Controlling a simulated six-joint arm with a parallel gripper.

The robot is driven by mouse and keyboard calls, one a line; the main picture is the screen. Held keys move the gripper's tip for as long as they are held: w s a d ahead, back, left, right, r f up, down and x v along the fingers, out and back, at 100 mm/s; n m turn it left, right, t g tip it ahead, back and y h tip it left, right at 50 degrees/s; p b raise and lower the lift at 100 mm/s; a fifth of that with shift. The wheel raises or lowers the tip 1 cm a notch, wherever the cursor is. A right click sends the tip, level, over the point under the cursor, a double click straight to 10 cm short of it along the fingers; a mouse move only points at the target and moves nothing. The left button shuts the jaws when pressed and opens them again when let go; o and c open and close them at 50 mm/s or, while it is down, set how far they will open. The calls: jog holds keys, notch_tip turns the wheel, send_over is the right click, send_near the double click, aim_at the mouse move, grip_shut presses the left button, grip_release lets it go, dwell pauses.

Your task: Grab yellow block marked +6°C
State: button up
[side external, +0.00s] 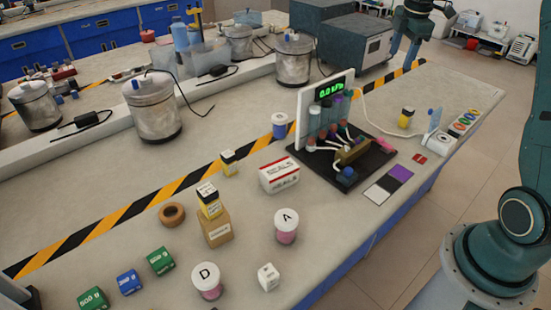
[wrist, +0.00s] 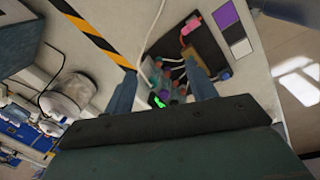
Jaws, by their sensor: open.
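Three small yellow blocks with dark and white parts show in the side view. One yellow block (side external: 210,206) sits on top of a brown box (side external: 217,232), one yellow block (side external: 229,168) stands by the striped tape, and one yellow block (side external: 406,121) stands at the right beyond the board. Their markings are too small for me to read, so I cannot tell which says +6°C. My gripper (wrist: 160,66) is open in the wrist view, with its two fingers apart above the board with tubes. No yellow block is clearly visible between them. The gripper is not clearly visible in the side view.
A dark board (side external: 376,164) with tubes and an upright display stands on the bench. Jars marked A (side external: 286,232) and D (side external: 207,285), a red-white box (side external: 279,174), green blocks (side external: 160,261) and a white cube (side external: 268,277) stand nearby. Metal pots (side external: 154,112) stand farther back.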

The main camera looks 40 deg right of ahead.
jog(key=d+f+n, duration=0.2)
jog(key=d+f, duration=0.4)
jog(key=d, duration=0.2)
jog(key=n+g, duration=0.1)
jog(key=n, duration=0.2)
send_over(407, 117)
jog(key=d, duration=0.2)
notch_tip(407, 117, down, 7)
jog(key=shift+w+y, duration=0.4)
jog(key=shift+f, duration=4.25)
jog(key=shift+a+f, duration=0.2)
jog(key=shift+f, duration=2.4)
